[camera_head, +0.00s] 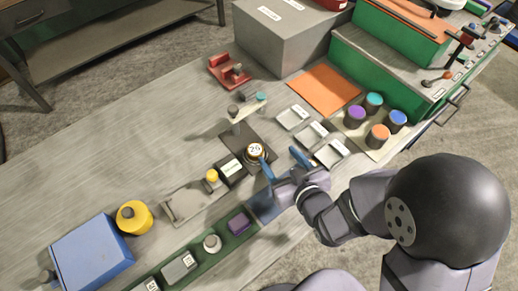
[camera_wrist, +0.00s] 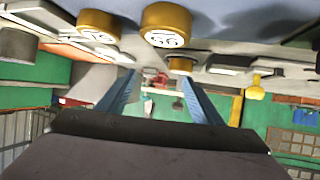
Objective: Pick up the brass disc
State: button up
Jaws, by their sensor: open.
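The brass disc (camera_head: 255,151), with a pale top marked with dark figures, sits on a dark stand (camera_head: 238,136) near the middle of the bench. My gripper (camera_head: 283,163) has two blue fingers spread apart with nothing between them. Its left finger is close beside the disc in the head view; whether they touch I cannot tell. In the wrist view my gripper (camera_wrist: 158,78) shows both fingers apart. A brass disc (camera_wrist: 166,24) with a marked pale face lies above the fingertips there, and a similar brass piece (camera_wrist: 98,24) is to its left.
Three pale labelled trays (camera_head: 312,133) lie right of the disc, beside a board of coloured knobs (camera_head: 377,121). A black labelled block (camera_head: 231,168) is close on the left. A green strip (camera_head: 185,262) with small items runs along the near edge. Bare bench lies at left.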

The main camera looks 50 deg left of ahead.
aim_at(254, 147)
jog(key=s, duration=0.2)
jog(key=s+g, duration=0.1)
jog(key=shift+s+a+r+n+y, duration=0.15)
jog(key=shift+s+n+y, duration=0.15)
jog(key=shift+s+n, duration=0.1)
jog(key=shift+p+x, duration=1.35)
jog(key=shift+x, duration=2.3)
jog(key=shift+w, duration=0.2)
grip_shut()
jog(key=shift+r, duration=0.2)
notch_tip(254, 147, up, 10)
jog(key=b, duration=0.1)
jog(key=shift+f, duration=0.15)
